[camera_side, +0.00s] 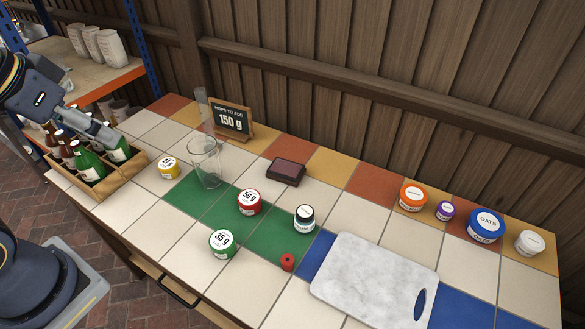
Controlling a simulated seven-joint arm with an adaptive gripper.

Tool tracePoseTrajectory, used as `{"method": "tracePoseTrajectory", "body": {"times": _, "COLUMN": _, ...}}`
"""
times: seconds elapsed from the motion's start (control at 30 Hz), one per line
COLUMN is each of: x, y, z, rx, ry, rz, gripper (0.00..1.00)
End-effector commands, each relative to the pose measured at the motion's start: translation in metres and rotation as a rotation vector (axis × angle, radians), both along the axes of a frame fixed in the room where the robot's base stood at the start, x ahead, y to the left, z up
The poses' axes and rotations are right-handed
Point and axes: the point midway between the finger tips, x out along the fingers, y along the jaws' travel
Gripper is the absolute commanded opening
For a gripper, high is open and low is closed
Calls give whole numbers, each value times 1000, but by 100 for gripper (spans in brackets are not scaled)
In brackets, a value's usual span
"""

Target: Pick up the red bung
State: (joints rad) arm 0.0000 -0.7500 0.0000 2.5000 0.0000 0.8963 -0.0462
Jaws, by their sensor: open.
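The red bung (288,262) is a small red cylinder with a dark spot on top. It stands on the tiled table, left of the white marble board and close to the edge of the green tiles. My gripper (122,143) is far to the left, above the wooden crate (128,179) of bottles. It is open, well apart from the bung; its fingertips are small and hard to make out.
A glass beaker (206,165), a cylinder and a dark box (286,171) stand further back.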

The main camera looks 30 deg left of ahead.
Motion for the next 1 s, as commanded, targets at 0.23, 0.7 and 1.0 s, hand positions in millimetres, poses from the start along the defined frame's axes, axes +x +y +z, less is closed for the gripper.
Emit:
{"method": "tracePoseTrajectory", "body": {"times": 0.23, "x": 57, "y": -13, "z": 35, "rx": -175, "ry": -51, "rz": 238, "gripper": 61}}
{"method": "tracePoseTrajectory", "body": {"times": 0.7, "x": 186, "y": -170, "z": -82, "rx": -240, "ry": 284, "rz": 327, "gripper": 61}}
{"method": "tracePoseTrajectory", "body": {"times": 1.0, "x": 155, "y": -241, "z": -200, "rx": -70, "ry": 474, "rz": 210, "gripper": 61}}
